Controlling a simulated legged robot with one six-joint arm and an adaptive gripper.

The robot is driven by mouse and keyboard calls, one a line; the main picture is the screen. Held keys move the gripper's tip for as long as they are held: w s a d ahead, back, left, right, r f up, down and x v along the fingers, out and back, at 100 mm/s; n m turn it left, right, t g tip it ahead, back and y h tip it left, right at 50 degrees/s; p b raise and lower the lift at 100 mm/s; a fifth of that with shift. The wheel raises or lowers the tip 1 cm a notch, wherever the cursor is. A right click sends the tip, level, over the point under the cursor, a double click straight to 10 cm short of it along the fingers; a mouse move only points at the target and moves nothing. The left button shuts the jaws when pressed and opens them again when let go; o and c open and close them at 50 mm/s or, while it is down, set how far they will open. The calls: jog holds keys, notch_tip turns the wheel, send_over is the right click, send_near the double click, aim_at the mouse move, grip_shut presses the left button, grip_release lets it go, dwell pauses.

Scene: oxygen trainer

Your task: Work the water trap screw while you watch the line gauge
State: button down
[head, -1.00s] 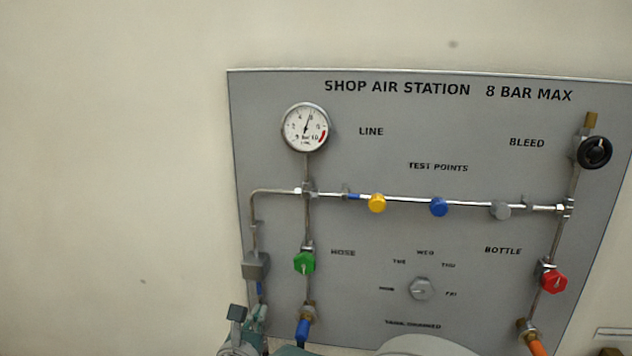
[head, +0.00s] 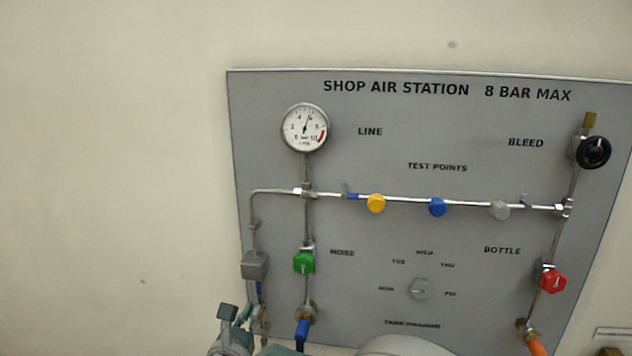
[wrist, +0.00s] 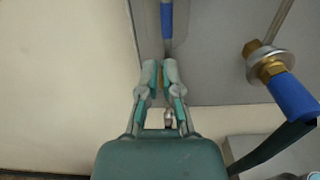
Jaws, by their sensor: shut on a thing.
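The line gauge (head: 305,128) is a round white dial at the panel's upper left. Its needle points up and slightly right, near the middle of the scale, away from the red band. The water trap (head: 255,266) is a grey block with a blue part below, at the panel's lower left. In the wrist view its blue body (wrist: 167,18) hangs above my gripper (wrist: 161,72). My gripper is shut on a small brass piece, the water trap screw (wrist: 161,76), mostly hidden between the fingertips. In the head view my gripper (head: 246,320) is only partly visible.
The green hose valve (head: 304,263) and its brass fitting with a blue hose (wrist: 291,96) are close to the right of my gripper. The day dial (head: 420,289), red bottle valve (head: 553,282) and black bleed knob (head: 594,153) are farther right. Bare wall lies left.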

jog(key=shift+a, duration=0.1)
jog(key=shift+a+r, duration=0.2)
jog(key=shift+r, duration=0.05)
jog(key=shift+s, duration=0.1)
jog(key=s, duration=0.5)
jog(key=shift+s+a, duration=0.35)
jog(key=shift+a, duration=0.05)
